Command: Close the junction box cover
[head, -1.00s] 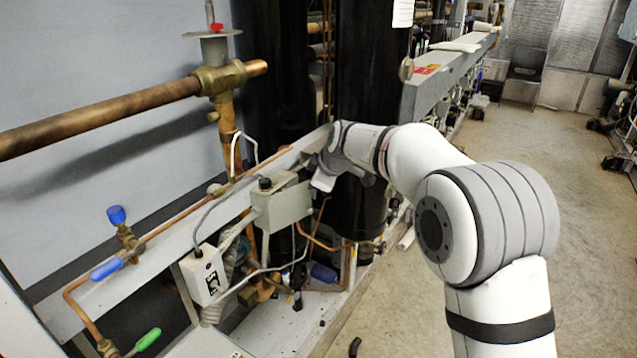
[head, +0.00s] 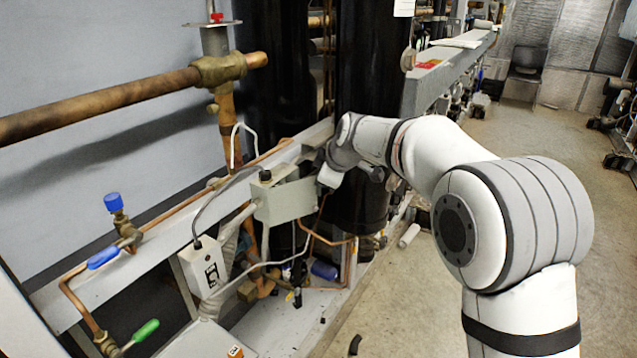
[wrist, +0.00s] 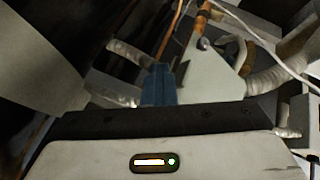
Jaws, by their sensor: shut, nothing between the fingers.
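The grey junction box (head: 266,187) is mounted on the rail in the head view. Its flat grey cover (head: 292,201) stands out from the box towards the right, apparently swung open. My gripper (head: 328,178) is beside the cover's right end; whether it touches the cover is hard to tell. In the wrist view the shut fingers (wrist: 158,82) show as a dark blue block with nothing between them. A flat grey panel at the upper left there, likely the cover (wrist: 38,60), is close to the gripper. The box's inside is hidden in the head view.
Copper pipes, a white control box (head: 203,268), a blue-handled valve (head: 103,257) and a green-handled valve (head: 146,331) are at the left. A black cylinder (head: 365,120) stands behind my gripper. Cables run below the box.

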